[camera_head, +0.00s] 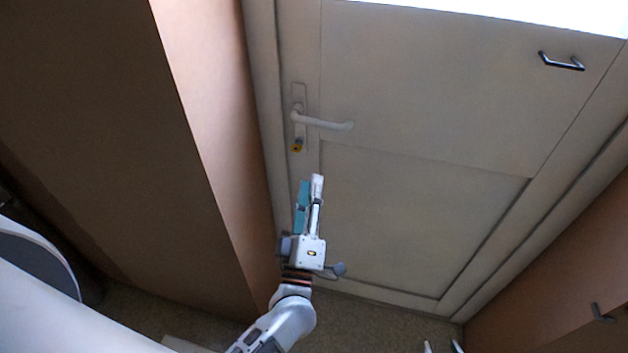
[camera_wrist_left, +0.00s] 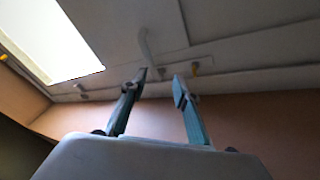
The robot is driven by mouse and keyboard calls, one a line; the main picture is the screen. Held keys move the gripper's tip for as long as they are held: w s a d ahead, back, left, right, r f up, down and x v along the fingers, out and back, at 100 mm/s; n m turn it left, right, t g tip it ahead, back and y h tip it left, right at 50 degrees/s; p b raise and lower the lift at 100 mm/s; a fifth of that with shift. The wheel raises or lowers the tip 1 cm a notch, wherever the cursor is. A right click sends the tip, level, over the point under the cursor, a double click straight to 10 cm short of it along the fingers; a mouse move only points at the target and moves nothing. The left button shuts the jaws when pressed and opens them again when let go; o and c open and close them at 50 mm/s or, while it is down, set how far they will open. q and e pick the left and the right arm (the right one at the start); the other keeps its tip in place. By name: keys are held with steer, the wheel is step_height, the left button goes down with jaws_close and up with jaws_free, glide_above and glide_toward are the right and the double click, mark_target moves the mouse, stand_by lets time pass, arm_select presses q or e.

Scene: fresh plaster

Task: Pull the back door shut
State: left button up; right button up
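The back door (camera_head: 420,210) is a pale panelled door filling the middle of the head view. Its white lever handle (camera_head: 325,123) sits on a plate near the door's left edge, with a brass lock (camera_head: 297,146) below. I cannot tell whether the door is fully shut or slightly ajar. My left gripper (camera_head: 309,183) is below the handle, apart from it. In the left wrist view its fingers (camera_wrist_left: 160,82) are spread and empty, with the handle (camera_wrist_left: 147,45) beyond them. My right gripper (camera_head: 442,347) barely shows at the bottom edge, as two separated pale tips.
A brown wall (camera_head: 100,130) with a lighter side face stands left of the door. Another brown surface (camera_head: 560,290) with a dark handle is at lower right. A small metal handle (camera_head: 562,62) is on the door's upper right. A bright pane tops the door.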

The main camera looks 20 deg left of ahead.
arm_select(q)
steer(key=s+d+f+m+g+h, duration=0.1)
steer(key=s+f+m+g+h, duration=0.25)
steer(key=f+m, duration=0.35)
steer(key=s+d+f+m+g+h, duration=0.25)
steer(key=s+f+m+h, duration=0.2)
steer(key=f+m, duration=0.3)
steer(key=s+a+f+m+g+y, duration=0.1)
steer(key=s+a+f+m+g, duration=0.2)
steer(key=s+a+f+g, duration=0.2)
steer(key=s+a+f, duration=0.1)
steer(key=s+f, duration=0.2)
steer(key=f, duration=0.2)
steer(key=shift+f+m, duration=0.25)
steer(key=shift+m, duration=0.1)
steer(key=shift+a, duration=0.1)
